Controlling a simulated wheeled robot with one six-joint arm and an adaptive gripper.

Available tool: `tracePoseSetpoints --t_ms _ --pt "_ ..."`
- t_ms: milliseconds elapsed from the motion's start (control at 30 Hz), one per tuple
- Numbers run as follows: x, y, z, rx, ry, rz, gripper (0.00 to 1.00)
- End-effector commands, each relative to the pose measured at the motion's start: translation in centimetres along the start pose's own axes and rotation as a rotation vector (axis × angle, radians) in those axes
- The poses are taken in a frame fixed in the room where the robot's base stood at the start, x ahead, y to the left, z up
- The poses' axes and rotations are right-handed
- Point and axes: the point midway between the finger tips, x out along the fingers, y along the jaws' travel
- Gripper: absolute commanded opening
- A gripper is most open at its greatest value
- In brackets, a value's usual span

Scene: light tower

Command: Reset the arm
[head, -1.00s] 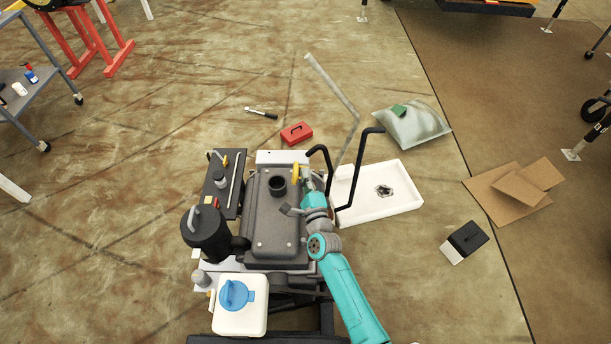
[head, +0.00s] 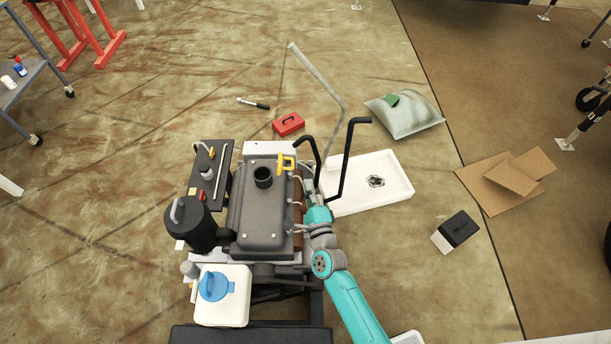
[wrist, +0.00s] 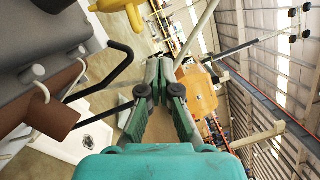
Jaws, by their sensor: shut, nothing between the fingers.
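My teal arm (head: 352,300) reaches up from the bottom of the head view, along the right side of the engine (head: 262,215). Its wrist end (head: 318,215) is beside the engine's right edge, below the black bent handles (head: 352,160). My gripper (wrist: 165,64) shows in the wrist view with its green fingers together at the tips and nothing between them. A yellow handle (head: 286,163) stands at the engine's upper right, apart from my arm. The fingertips are hard to make out in the head view.
A white tray (head: 340,200) with a dark spot lies right of the handles. A black canister (head: 190,222) and a white jug with a blue cap (head: 232,310) are on the engine's left. A red box (head: 288,124) lies behind.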

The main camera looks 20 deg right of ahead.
Motion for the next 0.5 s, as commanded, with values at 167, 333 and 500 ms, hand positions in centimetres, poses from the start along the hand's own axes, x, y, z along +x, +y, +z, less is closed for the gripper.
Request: tracePoseSetpoints --t_ms 167,333,500 --pt "-2.2 -0.1 0.0 -0.001 0.0 -0.001 0.0" --pt "-2.9 -0.2 0.0 -0.001 0.0 -0.001 0.0" --pt "-2.9 -0.2 0.0 -0.001 0.0 -0.001 0.0"
